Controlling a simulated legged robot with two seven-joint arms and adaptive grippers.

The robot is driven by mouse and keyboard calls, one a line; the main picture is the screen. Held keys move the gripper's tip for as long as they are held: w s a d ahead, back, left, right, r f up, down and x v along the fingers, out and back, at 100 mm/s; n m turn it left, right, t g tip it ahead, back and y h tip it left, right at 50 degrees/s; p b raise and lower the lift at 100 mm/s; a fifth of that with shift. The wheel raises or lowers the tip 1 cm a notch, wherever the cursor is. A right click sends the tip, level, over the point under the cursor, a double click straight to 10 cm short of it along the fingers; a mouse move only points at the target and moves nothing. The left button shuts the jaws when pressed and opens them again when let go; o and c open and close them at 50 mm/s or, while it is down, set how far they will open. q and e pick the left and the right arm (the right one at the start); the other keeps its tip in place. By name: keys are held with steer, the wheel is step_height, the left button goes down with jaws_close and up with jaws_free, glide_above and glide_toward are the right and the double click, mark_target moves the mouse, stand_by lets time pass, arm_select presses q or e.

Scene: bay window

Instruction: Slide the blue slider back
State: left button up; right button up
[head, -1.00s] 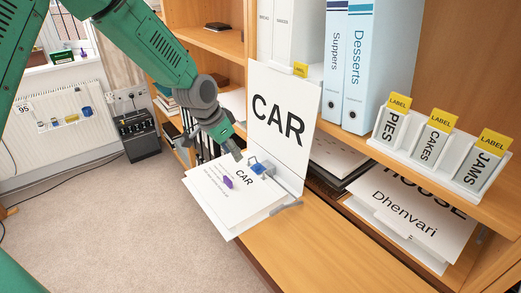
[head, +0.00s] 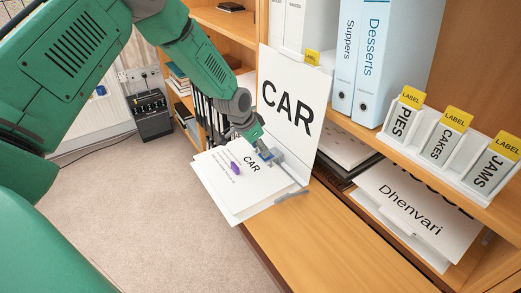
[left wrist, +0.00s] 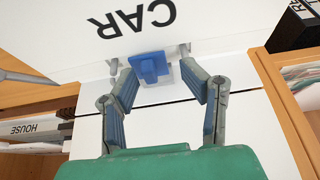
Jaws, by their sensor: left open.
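The blue slider (head: 266,155) sits on the metal clip at the spine of an open white folder marked CAR (head: 287,110). The left wrist view shows the blue slider (left wrist: 150,66) more clearly, as a small block with a flat base. My left gripper (head: 260,147) is right at the slider and partly hides it in the head view. In the left wrist view the gripper (left wrist: 157,72) is open, with one finger on each side of the slider. I cannot tell whether either finger touches it. My right gripper is not in view.
A purple item (head: 235,168) lies on the folder's papers. The folder rests on a wooden desk (head: 345,240), clear toward the front. Binders (head: 371,60) and a white label rack (head: 443,150) stand on the shelf at right. A black box (head: 152,115) stands on the floor.

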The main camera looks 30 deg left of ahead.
mark_target(276, 152)
arm_select(q)
steer(key=shift+s+d+f, duration=0.2)
steer(key=shift+d+f, duration=0.15)
steer(key=shift+d, duration=0.3)
steer(key=shift+w+d+f, duration=0.1)
steer(key=shift+w+d, duration=0.05)
steer(key=shift+d, duration=0.15)
steer(key=shift+w+d+f, duration=0.15)
steer(key=shift+w+d, duration=0.05)
steer(key=shift+w, duration=0.15)
steer(key=shift+s+a, duration=0.1)
steer(key=shift+a, duration=0.15)
jaws_close()
steer(key=shift+a, duration=0.35)
steer(key=shift+w, duration=0.2)
steer(key=w+d+b, duration=0.1)
steer(key=w+b, duration=0.1)
steer(key=w, duration=0.1)
steer(key=shift+d+f, duration=0.1)
steer(key=shift+d, duration=0.35)
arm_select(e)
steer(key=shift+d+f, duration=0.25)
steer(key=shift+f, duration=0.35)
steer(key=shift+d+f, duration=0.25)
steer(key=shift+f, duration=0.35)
